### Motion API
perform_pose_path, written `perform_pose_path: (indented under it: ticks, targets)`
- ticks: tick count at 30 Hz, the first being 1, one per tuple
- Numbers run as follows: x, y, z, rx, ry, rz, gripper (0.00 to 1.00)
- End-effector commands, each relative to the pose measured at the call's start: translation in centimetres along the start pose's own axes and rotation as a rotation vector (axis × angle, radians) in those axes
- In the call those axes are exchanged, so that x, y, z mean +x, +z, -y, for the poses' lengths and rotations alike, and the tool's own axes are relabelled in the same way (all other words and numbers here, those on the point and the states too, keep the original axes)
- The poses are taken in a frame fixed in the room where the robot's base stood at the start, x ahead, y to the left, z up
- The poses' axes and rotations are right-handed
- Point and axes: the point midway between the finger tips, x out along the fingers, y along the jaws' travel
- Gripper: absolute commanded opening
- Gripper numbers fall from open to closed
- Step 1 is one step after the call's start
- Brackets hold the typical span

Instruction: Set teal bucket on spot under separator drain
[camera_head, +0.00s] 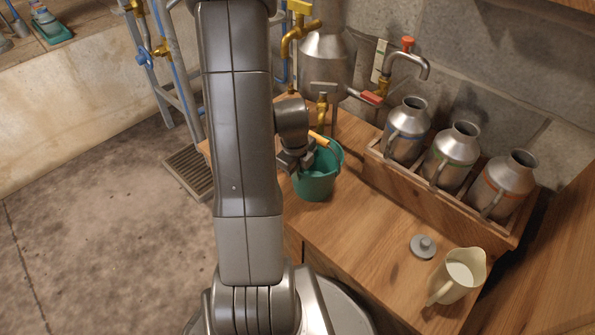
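The teal bucket (317,186) stands upright on or just above the wooden counter, left of the crate; I cannot tell whether its base touches. Its orange-yellow handle grip (321,140) shows above the rim. My gripper (302,160) is at the bucket's left rim, close to the handle. Its fingers are small and partly hidden, so I cannot tell whether they hold anything. The metal separator (326,66) stands behind the bucket, with a brass drain tap (322,108) low on its front. The spot under the drain is not visible; the bucket and arm block that area.
A wooden crate (440,207) with three metal cans stands at the right. A round lid (423,246) and cream jug (459,276) occupy the front right. Bare counter lies between.

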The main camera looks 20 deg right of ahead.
Motion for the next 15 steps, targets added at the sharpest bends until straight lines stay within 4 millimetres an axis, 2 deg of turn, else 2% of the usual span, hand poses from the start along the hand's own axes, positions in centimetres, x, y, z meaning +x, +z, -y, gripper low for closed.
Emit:
perform_pose_path:
  ticks: [4, 6, 9, 15]
  targets:
    - [-0.09, 0.03, 0.03, 0.000, -0.001, 0.001, 0.00]
    - [-0.09, 0.03, 0.03, 0.000, -0.001, 0.001, 0.14]
    - [-0.09, 0.02, 0.02, 0.000, -0.001, 0.000, 0.30]
    - [-0.04, -0.01, -0.02, 0.000, 0.000, -0.001, 0.30]
